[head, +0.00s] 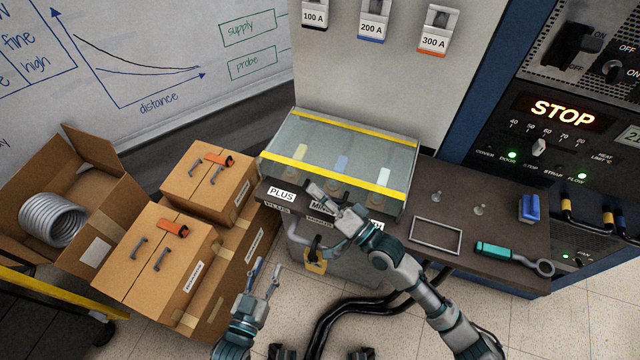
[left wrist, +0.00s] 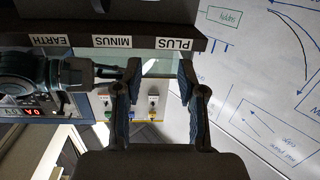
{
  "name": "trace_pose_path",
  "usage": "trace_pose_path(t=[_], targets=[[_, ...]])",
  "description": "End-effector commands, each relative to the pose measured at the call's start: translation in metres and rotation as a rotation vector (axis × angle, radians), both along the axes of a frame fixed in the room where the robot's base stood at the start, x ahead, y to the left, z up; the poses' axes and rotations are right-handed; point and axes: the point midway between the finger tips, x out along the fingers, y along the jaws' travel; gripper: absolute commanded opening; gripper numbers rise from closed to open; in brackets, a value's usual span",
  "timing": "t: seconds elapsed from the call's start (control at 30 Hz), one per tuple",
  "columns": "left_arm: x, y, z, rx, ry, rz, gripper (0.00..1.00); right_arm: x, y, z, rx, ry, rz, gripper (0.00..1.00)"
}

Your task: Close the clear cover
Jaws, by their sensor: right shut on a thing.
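The clear cover (head: 378,152), a see-through box with yellow-striped edges, sits over the terminals on the bench against the grey panel. Its front edge lies just above the PLUS label (head: 282,194). My right gripper (head: 317,189) is shut at the cover's front edge, near the MINUS label; its fingertips hide the exact contact. In the left wrist view my right gripper (left wrist: 112,73) shows at the left, below the MINUS label (left wrist: 112,42). My left gripper (head: 265,272) is open and empty, low in front of the bench; its two fingers show apart in the left wrist view (left wrist: 159,82).
A padlock (head: 315,262) hangs on the bench front. A metal frame (head: 437,252), a blue block (head: 529,208) and a teal-handled tool (head: 510,254) lie at the right. Cardboard boxes (head: 150,256) stand at the left. Black cables (head: 350,308) run across the floor.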

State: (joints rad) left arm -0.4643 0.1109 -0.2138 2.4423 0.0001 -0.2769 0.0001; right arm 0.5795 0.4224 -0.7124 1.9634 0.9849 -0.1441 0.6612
Motion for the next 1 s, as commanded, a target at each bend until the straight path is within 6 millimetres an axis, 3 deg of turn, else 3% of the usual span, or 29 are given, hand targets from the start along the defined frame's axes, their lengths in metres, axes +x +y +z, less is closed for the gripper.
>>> trace_pose_path(t=[0.3, 0.73, 0.77, 0.8, 1.0], targets=[[0.002, -0.003, 0.019, -0.040, -0.135, -0.001, 0.40, -0.003, 0.003, -0.013, 0.000, 0.003, 0.007, 0.00], [0.004, -0.004, 0.020, -0.043, -0.145, -0.001, 0.40, -0.004, 0.003, -0.013, 0.000, 0.002, 0.008, 0.00], [0.004, -0.004, 0.020, -0.043, -0.144, -0.001, 0.40, -0.004, 0.003, -0.013, 0.001, 0.002, 0.009, 0.16], [0.004, -0.004, 0.020, -0.043, -0.144, -0.001, 0.40, -0.004, 0.003, -0.013, 0.001, 0.002, 0.009, 0.23], [0.004, -0.004, 0.020, -0.042, -0.143, 0.000, 0.40, -0.002, 0.001, -0.013, 0.001, 0.002, 0.005, 0.23]])
